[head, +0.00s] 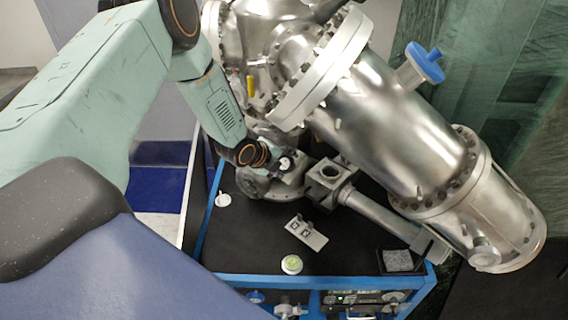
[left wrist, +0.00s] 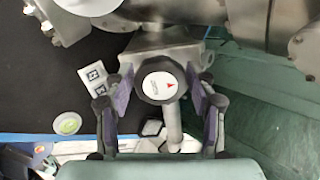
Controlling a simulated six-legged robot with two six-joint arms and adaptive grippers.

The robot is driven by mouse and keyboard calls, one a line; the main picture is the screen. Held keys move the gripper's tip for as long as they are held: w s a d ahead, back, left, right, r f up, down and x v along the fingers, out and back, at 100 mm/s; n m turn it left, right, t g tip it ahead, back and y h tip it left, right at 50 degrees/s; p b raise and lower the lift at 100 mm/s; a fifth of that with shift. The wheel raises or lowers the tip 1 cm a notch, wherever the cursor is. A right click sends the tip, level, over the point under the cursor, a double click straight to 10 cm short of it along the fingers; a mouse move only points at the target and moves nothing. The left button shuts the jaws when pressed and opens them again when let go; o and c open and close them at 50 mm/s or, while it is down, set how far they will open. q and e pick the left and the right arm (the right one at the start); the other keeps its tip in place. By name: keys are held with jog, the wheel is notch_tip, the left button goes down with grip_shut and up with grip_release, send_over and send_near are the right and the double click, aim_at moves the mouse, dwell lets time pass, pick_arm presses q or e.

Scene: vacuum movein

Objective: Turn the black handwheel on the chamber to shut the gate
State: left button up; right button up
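In the head view my left gripper (head: 277,162) reaches down to the chamber's lower fittings, and the fingers and wheel are small and partly hidden there. The steel chamber (head: 385,125) slants across the right. My right gripper is not in view.
The black bench top (head: 240,235) has a blue frame. A plate with square markers (head: 306,233), a round green-centred level (head: 291,264) and a grey block (head: 398,260) lie on it. A steel tube (head: 385,215) runs below the chamber, close to my gripper.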

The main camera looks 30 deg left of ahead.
pick_arm(q)
jog(key=shift+o, duration=1.3)
jog(key=shift+s+r, duration=0.1)
jog(key=shift+s+a+r, duration=0.1)
jog(key=shift+s+r, duration=0.05)
jog(key=shift+r, duration=0.1)
jog(key=v, duration=1.1)
jog(key=shift+s, duration=0.2)
